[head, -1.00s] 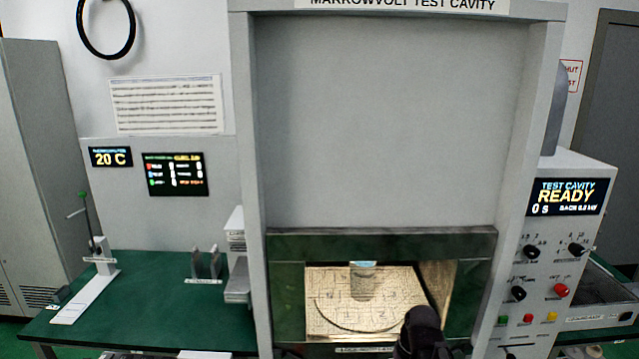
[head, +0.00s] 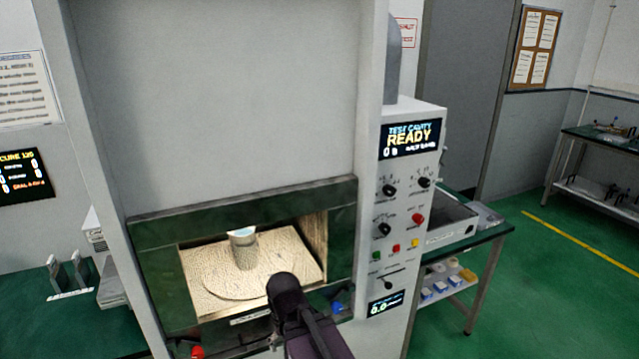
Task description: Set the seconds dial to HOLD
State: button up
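The control panel (head: 405,275) stands on the right side of the test cavity. It carries black dials: one at upper left (head: 389,190), one at upper right (head: 424,182) and one at middle left (head: 384,229). Their small labels are too blurred to read, so I cannot tell which is the seconds dial or where it points. The panel's display (head: 411,139) reads TEST CAVITY READY with a zero below. A dark part of my arm shows at the bottom centre, in front of the cavity and left of the panel. My gripper's fingers do not show.
A red button (head: 418,218) and small coloured buttons sit below the upper dials. A green bench (head: 490,238) with a tray stands right of the panel. Green floor (head: 560,300) is clear further right.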

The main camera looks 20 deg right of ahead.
aim_at(425, 182)
jog(key=z, duration=1.25)
